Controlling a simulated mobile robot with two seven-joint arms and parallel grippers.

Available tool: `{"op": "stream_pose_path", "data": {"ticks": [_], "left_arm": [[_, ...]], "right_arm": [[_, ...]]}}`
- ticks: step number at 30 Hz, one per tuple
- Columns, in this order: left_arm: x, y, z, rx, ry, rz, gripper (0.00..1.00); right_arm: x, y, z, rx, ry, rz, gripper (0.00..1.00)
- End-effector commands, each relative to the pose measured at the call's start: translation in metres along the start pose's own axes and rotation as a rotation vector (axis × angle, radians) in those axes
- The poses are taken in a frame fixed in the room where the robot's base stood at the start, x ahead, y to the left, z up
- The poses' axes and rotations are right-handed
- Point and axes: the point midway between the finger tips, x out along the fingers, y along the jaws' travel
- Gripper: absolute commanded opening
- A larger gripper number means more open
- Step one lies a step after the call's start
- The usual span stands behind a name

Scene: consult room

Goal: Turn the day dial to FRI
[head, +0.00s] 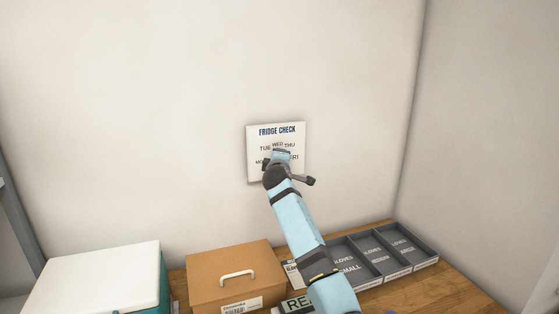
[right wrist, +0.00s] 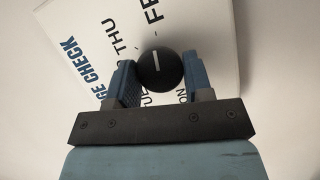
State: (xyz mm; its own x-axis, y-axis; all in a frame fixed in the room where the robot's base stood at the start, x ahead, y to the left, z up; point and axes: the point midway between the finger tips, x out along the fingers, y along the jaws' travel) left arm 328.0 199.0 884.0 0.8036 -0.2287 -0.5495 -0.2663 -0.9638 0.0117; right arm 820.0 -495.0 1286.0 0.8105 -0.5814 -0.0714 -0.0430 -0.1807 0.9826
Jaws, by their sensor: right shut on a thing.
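The white FRIDGE CHECK plate (head: 254,146) hangs on the back wall, with day names in an arc. My right gripper (head: 280,156) is at its middle and hides the dial in the head view. In the right wrist view the plate (right wrist: 205,30) appears turned on its side. The round black day dial (right wrist: 160,72) sits between the fingers of my right gripper (right wrist: 161,84), which is shut on it. The white line on the dial stands upright in that view, roughly toward the partly cut-off FRI label (right wrist: 153,10). My left gripper is out of view.
Below, on a wooden counter (head: 455,286), stand a white-lidded teal box (head: 95,278), a brown box (head: 225,268) with a handle, and a grey divided tray (head: 425,262) with glove labels. The wall around the plate is clear.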

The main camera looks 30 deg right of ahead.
Motion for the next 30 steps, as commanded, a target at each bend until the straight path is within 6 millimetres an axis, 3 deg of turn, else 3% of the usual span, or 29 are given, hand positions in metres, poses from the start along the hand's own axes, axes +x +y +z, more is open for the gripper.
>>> {"op": "stream_pose_path", "data": {"ticks": [10, 11, 14, 24, 30], "left_arm": [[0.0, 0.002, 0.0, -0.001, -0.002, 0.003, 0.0], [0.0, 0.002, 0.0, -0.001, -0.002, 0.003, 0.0], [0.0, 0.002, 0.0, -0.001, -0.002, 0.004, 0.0], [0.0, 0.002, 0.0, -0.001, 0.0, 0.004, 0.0], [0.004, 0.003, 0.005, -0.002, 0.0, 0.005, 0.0]], "right_arm": [[0.0, -0.001, 0.0, 0.004, 0.0, -0.003, 0.23], [0.0, -0.001, 0.0, 0.004, 0.0, -0.003, 0.49], [0.0, -0.001, 0.0, 0.004, 0.0, -0.002, 0.71], [-0.003, -0.001, 0.0, 0.003, 0.0, 0.0, 0.71], [-0.032, -0.003, 0.001, 0.004, 0.001, 0.0, 0.71]]}}
